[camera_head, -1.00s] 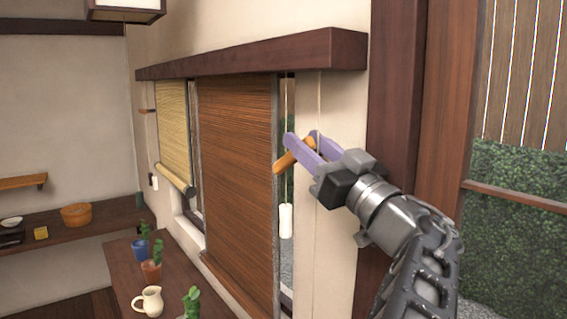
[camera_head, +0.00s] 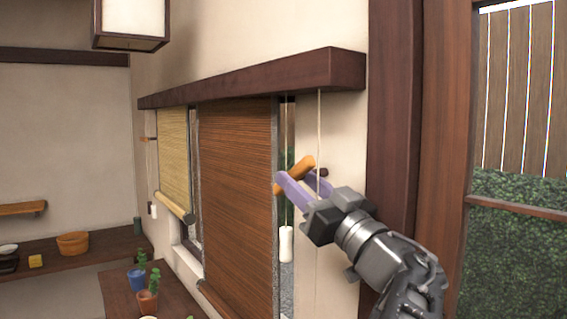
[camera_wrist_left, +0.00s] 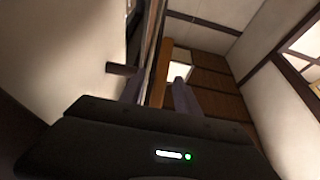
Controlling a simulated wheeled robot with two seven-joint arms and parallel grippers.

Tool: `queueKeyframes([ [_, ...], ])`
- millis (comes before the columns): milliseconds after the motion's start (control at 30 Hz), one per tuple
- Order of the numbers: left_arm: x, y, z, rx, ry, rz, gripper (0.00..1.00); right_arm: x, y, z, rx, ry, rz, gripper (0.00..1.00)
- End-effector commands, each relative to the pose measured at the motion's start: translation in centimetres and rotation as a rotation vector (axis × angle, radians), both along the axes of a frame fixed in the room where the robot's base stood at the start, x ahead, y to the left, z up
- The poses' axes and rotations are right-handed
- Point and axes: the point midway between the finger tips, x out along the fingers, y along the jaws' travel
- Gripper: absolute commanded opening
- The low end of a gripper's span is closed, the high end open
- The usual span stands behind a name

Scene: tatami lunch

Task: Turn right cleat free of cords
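The right cleat (camera_head: 302,170) is a short orange-brown wooden bar on the wall beside the brown blind, tilted with its right end higher. My left gripper (camera_head: 294,180) has its pale purple fingers on either side of the cleat; part of the bar is hidden by a finger. In the left wrist view the bar (camera_wrist_left: 159,68) runs between the two spread fingers (camera_wrist_left: 156,92), with a gap visible on its right. A thin pale cord (camera_head: 319,125) hangs down past the gripper. A second cord with a white weight (camera_head: 286,244) hangs lower left. My right gripper is not in view.
The brown blind (camera_head: 237,190) and a yellow blind (camera_head: 173,160) hang under a dark wooden valance (camera_head: 250,82). A dark post (camera_head: 394,120) stands right of the cleat. Small plant pots (camera_head: 147,301) stand on a low shelf at lower left.

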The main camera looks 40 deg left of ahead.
Motion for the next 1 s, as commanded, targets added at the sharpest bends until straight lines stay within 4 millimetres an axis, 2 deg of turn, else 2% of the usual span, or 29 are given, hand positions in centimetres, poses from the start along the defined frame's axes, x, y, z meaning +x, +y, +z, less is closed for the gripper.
queueKeyframes([
  [100,0.5,1.9,1.2,-0.002,0.0,0.003,0.38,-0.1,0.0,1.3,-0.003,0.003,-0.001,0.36],
  [300,1.2,4.2,2.0,-0.002,0.0,0.002,0.38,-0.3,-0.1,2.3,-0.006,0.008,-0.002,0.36],
  [667,1.4,4.7,2.0,0.0,0.0,0.0,0.38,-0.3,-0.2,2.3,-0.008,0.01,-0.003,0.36],
  [1000,1.4,4.7,2.0,0.0,0.0,0.0,0.11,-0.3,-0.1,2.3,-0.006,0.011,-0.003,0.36],
])
